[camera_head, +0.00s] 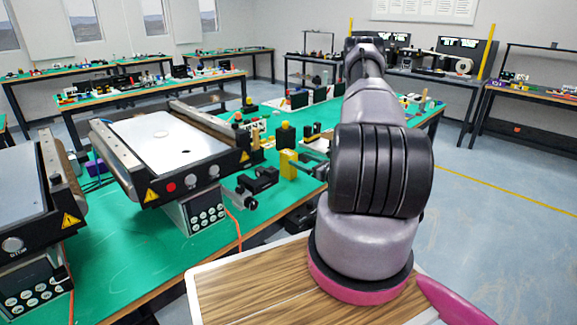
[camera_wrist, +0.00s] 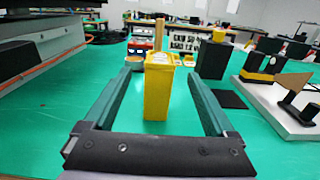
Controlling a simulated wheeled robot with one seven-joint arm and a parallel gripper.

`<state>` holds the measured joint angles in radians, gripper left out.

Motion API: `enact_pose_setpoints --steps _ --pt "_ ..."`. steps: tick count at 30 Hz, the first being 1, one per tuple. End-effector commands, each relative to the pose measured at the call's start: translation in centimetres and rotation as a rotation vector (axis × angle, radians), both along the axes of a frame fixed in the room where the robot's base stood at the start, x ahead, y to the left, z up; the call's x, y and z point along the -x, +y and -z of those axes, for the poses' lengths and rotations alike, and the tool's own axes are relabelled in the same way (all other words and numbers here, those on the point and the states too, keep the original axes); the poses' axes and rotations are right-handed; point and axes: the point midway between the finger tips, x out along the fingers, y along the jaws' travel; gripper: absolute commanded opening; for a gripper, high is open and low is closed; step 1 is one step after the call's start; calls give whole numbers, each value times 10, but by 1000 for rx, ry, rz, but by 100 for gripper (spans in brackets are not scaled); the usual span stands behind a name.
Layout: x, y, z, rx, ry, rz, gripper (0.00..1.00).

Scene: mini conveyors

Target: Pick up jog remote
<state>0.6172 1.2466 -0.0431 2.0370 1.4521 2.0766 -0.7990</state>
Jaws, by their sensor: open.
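A yellow upright box-shaped object, probably the jog remote (camera_wrist: 158,92), stands on the green table top in the wrist view. The head view also shows it (camera_head: 289,164), left of my arm. My gripper (camera_wrist: 163,76) is open, with one dark green finger on each side of the yellow object in the picture. Green table shows through the gaps on both sides, so no finger visibly touches it. In the head view my gripper (camera_head: 313,165) is partly hidden behind my arm, close to the yellow object's right side.
A mini conveyor (camera_head: 165,140) with a keypad box stands left of the yellow object, and its side fills the wrist view's upper left. A small black device (camera_head: 258,181) lies between them. Black blocks (camera_wrist: 213,60) and a white-based fixture (camera_wrist: 285,108) stand at the right.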

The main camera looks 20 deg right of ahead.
Motion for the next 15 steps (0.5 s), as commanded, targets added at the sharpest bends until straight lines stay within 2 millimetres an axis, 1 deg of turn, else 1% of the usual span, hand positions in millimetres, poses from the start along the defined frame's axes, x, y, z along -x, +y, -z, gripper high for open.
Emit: enact_pose_setpoints --steps 1,3,8,15 --pt "-8 3 0 3 0 -3 90" --pt "-15 6 0 3 0 -3 90" --pt "-25 9 -1 1 0 -2 90" --pt "-58 22 -6 3 -1 -5 90"
